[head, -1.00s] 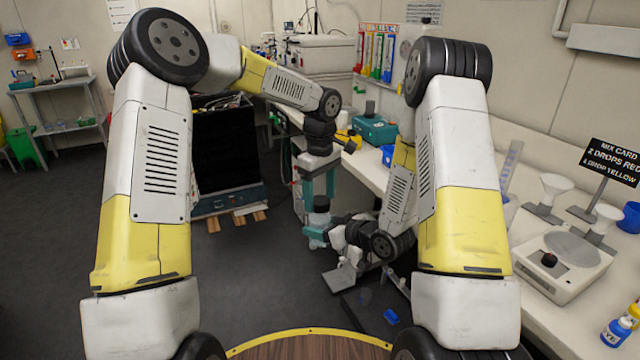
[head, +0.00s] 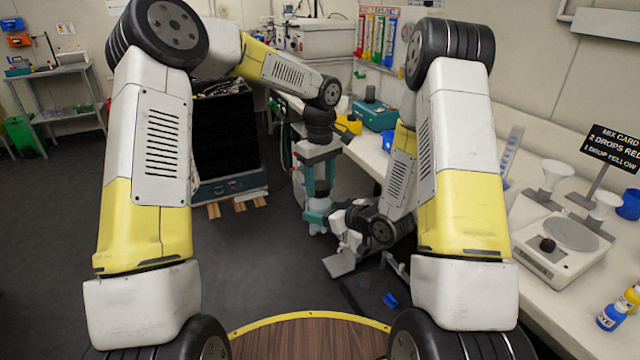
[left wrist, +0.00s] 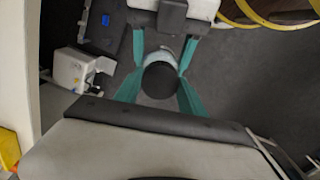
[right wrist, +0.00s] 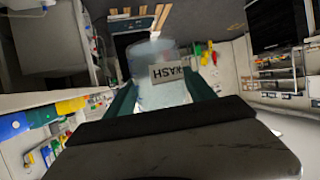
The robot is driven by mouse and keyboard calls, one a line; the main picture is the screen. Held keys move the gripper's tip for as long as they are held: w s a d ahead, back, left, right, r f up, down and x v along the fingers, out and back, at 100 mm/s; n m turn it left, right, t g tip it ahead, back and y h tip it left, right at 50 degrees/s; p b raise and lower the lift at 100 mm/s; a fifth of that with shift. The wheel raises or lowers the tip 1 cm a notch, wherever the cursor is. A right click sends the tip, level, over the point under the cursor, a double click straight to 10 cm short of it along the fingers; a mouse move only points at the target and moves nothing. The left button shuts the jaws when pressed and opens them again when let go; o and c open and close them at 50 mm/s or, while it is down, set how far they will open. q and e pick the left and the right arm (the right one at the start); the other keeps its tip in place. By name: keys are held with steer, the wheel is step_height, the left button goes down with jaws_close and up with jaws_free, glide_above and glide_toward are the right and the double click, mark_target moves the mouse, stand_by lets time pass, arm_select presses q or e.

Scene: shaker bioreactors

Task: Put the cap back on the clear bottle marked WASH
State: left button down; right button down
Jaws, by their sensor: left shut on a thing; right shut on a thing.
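My left gripper (head: 320,178) points down with its teal fingers shut on a dark round cap (left wrist: 160,81). My right gripper (head: 318,217) comes in from the right below it, shut on the clear bottle (right wrist: 158,95). The bottle carries a label marked WASH (right wrist: 170,70), which reads upside down in the right wrist view. In the left wrist view the cap lies over the middle of the bottle top, and a pale rim of the bottle (left wrist: 186,62) shows behind it. I cannot tell whether cap and bottle touch. The bottle's cap end is hidden in the right wrist view.
The bench at right holds a balance-like device (head: 562,240), white funnels, a mix card sign (head: 612,147) and small dropper bottles (head: 612,315). A teal box (head: 375,115) stands farther back. A dark cabinet on a pallet (head: 228,180) is behind my left arm.

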arm_select(q)
steer(key=m, duration=1.2)
steer(key=shift+m, duration=0.3)
steer(key=m, duration=0.6)
steer(key=shift+m, duration=0.3)
steer(key=m, duration=0.7)
steer(key=c, duration=0.7)
jaws_free()
